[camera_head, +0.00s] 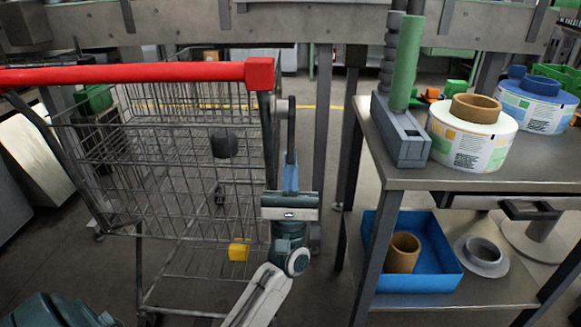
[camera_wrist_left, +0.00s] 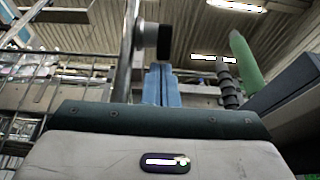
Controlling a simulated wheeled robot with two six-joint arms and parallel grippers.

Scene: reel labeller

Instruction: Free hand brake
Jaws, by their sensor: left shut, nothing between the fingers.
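The cart (camera_head: 190,170) is a wire trolley with a red handle bar (camera_head: 130,74). At its right end, below the red end block, a dark upright lever (camera_head: 291,125) stands beside a round grey pivot (camera_head: 281,105); it looks like the hand brake. My left gripper (camera_head: 291,168) points up at the lower end of this lever, its blue fingers shut and empty. In the left wrist view the shut fingers (camera_wrist_left: 160,75) lie just below a dark round end piece (camera_wrist_left: 162,42) beside a metal post (camera_wrist_left: 127,55). I cannot tell whether they touch. My right gripper is not in view.
A metal table (camera_head: 480,178) stands to the right, with a grey block (camera_head: 400,130), a green cylinder (camera_head: 406,65) and label reels (camera_head: 470,140). Its lower shelf holds a blue tray (camera_head: 420,282). A narrow floor gap lies between cart and table.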

